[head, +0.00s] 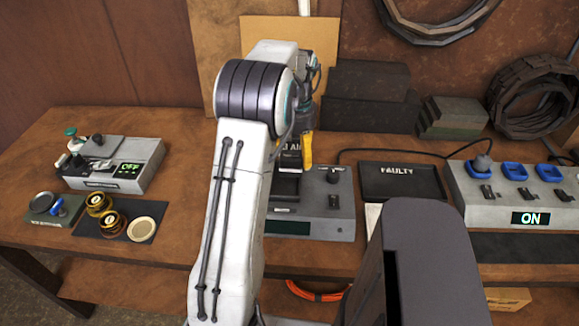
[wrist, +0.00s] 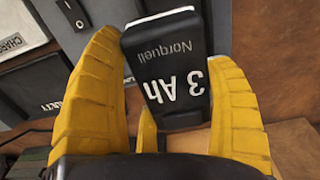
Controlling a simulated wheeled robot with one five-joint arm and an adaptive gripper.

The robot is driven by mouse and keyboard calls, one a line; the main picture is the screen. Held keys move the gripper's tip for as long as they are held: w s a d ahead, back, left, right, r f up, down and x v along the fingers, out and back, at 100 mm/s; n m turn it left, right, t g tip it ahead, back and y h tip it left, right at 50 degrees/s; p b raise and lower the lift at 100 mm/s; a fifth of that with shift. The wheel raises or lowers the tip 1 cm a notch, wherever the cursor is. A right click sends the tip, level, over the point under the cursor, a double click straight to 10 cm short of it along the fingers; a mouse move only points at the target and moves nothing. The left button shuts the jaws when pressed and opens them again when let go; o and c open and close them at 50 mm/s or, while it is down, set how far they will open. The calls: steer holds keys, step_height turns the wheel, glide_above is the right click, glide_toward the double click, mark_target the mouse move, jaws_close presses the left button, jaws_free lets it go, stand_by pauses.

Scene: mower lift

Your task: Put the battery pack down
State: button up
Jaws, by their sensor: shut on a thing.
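The battery pack (wrist: 172,75) is black with a pale end strip and white lettering reading "3 Ah" and "Norquell". In the wrist view it sits between the yellow fingers of my gripper (wrist: 166,55), which is shut on it. In the head view my gripper (head: 305,150) is over the back of the grey charger unit (head: 338,210), and my arm covers much of the pack and the unit's left part. A black tray marked FAULTY (head: 400,185) lies just right of the unit. I cannot tell whether the pack touches anything beneath.
A grey power strip (head: 495,205) showing ON, with blue sockets and a plugged cable, stands at the right. A grey device (head: 118,165) showing OFF and several brass weights (head: 110,222) are at the left. Dark blocks (head: 368,95) stand behind. Bare bench shows at the left.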

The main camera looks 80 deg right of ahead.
mark_target(290, 169)
steer(key=shift+w+a+f+p, duration=0.7)
steer(key=shift+w+p, duration=0.05)
steer(key=shift+w, duration=0.1)
steer(key=shift+f+p, duration=0.5)
steer(key=shift+p, duration=0.3)
steer(key=shift+f, duration=1.45)
steer(key=shift+f, duration=0.3)
steer(key=o, duration=1.2)
